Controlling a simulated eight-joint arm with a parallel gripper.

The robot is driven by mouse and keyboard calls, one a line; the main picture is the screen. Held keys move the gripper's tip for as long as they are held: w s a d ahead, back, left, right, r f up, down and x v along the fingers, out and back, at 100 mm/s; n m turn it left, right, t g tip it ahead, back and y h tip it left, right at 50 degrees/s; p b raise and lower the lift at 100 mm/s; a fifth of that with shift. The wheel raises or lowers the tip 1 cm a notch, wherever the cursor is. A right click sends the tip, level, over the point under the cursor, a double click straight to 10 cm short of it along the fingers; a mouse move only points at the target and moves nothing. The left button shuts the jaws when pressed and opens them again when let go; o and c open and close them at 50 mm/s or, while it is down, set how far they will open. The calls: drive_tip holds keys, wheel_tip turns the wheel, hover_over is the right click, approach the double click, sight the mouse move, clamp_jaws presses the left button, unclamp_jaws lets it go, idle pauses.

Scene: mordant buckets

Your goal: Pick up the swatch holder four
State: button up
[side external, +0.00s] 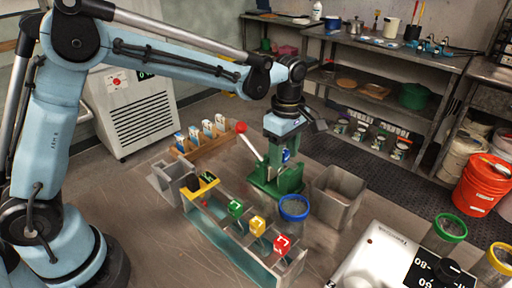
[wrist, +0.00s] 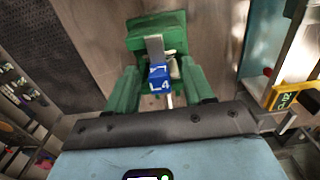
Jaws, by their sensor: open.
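The swatch holder four is a small blue block with a white 4 (wrist: 160,80), between my gripper's green fingers in the wrist view. A grey strip runs from it toward a green base. In the side view the holder (side external: 287,155) shows as a blue patch, partly hidden by my gripper. My gripper (side external: 281,172) points down over the green base. In the wrist view my gripper (wrist: 160,72) is open, one finger on each side of the holder, with gaps visible. Whether the holder touches the base is unclear.
A lever with a red knob (side external: 241,127) rises left of my gripper. In front is a trough (side external: 228,238) with green (side external: 236,208), yellow (side external: 257,226) and red (side external: 282,243) blocks. A grey bin (side external: 340,197) and blue-rimmed jar (side external: 294,208) stand close right.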

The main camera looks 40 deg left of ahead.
drive_tip(key=shift+c, duration=0.3)
clamp_jaws()
drive_tip(key=shift+r, duration=0.15)
wheel_tip(320, 180, up, 8)
drive_tip(key=shift+r, duration=0.2)
drive_tip(key=shift+s+r, duration=0.15)
drive_tip(key=shift+r, duration=0.45)
drive_tip(key=s+a+r+m, duration=0.1)
drive_tip(key=s+a+m, duration=0.1)
drive_tip(key=s+m, duration=1.6)
drive_tip(key=shift+s, duration=0.15)
